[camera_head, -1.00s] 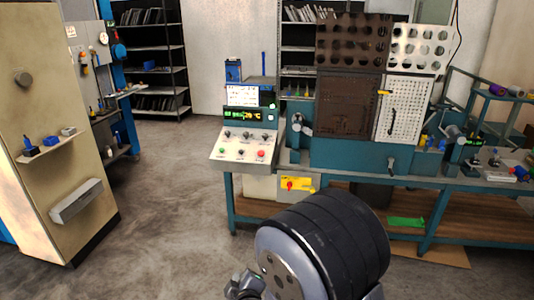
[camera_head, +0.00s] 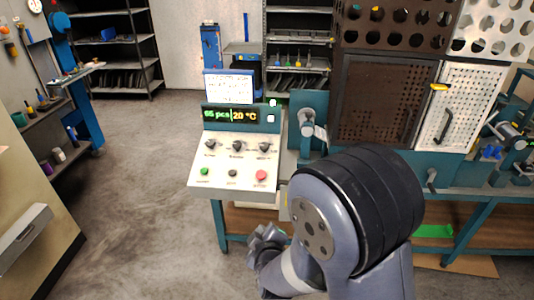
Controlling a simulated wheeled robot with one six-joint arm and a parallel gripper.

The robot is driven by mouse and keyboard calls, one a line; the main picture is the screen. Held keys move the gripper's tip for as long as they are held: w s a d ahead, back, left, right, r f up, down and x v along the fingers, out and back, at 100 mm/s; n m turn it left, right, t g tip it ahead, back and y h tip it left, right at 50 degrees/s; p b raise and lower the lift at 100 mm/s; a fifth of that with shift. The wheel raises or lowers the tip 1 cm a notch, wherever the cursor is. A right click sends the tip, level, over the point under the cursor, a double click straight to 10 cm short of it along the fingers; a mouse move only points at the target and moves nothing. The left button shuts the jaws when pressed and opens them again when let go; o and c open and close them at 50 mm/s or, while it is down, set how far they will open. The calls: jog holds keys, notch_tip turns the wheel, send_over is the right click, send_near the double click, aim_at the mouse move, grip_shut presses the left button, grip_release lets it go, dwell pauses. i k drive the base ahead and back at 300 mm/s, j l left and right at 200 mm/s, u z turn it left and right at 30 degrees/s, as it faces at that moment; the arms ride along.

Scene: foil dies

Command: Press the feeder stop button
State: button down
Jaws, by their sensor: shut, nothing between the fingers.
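A sloped control panel (camera_head: 215,183) stands left of the machine. Its lower row has a green button (camera_head: 205,171) at left, a dark button (camera_head: 233,173) in the middle and a larger red button (camera_head: 261,175) at right. Their labels are too small to read, so I cannot tell by name which is the feeder stop. Three dark knobs sit above them. A lit display (camera_head: 229,115) reads "65 pcs" and "20 °C". My arm's large dark joint is in front, right of and below the panel, apart from the red button in the picture. I cannot make out my gripper's fingers.
The teal machine has a brown perforated door (camera_head: 385,100) and a white perforated door (camera_head: 470,105) behind my arm. A teal bench (camera_head: 480,222) runs right. A beige cabinet (camera_head: 30,215) stands at the left edge. Floor between cabinet and panel is clear.

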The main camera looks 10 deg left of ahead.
aim_at(261, 175)
jog(key=i+j+z, duration=0.25)
jog(key=i+j, duration=0.6)
